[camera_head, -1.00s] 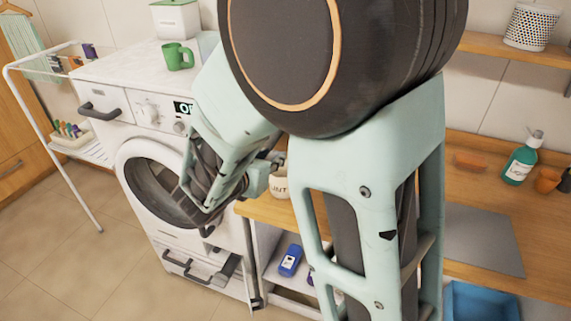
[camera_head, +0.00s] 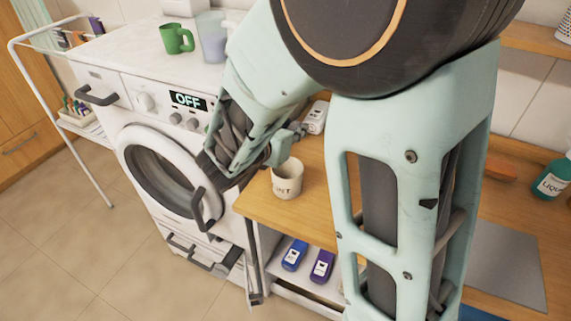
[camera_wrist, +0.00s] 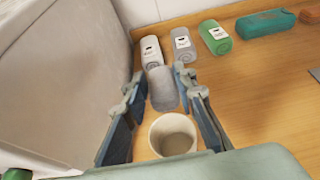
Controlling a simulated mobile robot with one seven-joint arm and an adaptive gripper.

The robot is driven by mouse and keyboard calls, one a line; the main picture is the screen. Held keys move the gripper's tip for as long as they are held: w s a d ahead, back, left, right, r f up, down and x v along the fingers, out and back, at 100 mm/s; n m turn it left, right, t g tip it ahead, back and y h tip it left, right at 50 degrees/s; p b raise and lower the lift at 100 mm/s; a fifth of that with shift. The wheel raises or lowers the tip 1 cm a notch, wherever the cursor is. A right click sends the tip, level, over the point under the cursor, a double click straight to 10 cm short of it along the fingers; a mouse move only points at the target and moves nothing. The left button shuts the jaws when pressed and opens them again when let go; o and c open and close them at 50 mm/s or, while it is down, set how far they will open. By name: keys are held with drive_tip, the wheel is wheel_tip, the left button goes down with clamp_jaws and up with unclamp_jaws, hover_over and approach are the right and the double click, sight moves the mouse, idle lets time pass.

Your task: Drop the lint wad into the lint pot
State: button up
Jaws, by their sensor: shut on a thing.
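The lint wad (camera_wrist: 163,90) is a grey, rounded lump between the fingertips of my gripper (camera_wrist: 160,82) in the wrist view. My gripper is shut on it. The lint pot (camera_wrist: 172,137) is a pale, open cup that looks empty, shown nearer the palm than the wad. The wad does not appear to be over its mouth in this view. In the head view the pot (camera_head: 287,180) stands upright on the wooden counter, lettering on its side. My gripper (camera_head: 284,143) is just behind and above it; the wad cannot be made out there.
The washing machine (camera_head: 160,165) stands left of the counter (camera_head: 318,220). Grey bottles (camera_wrist: 152,53) and a green bottle (camera_wrist: 215,38) lie beyond the wad. A teal item (camera_wrist: 265,22) lies farther right. Counter right of the pot is clear.

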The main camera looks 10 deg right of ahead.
wheel_tip(320, 180, down, 6)
drive_tip(key=b, duration=0.4)
drive_tip(key=shift+r, duration=0.15)
drive_tip(key=o, duration=0.8)
drive_tip(key=shift+a, duration=0.1)
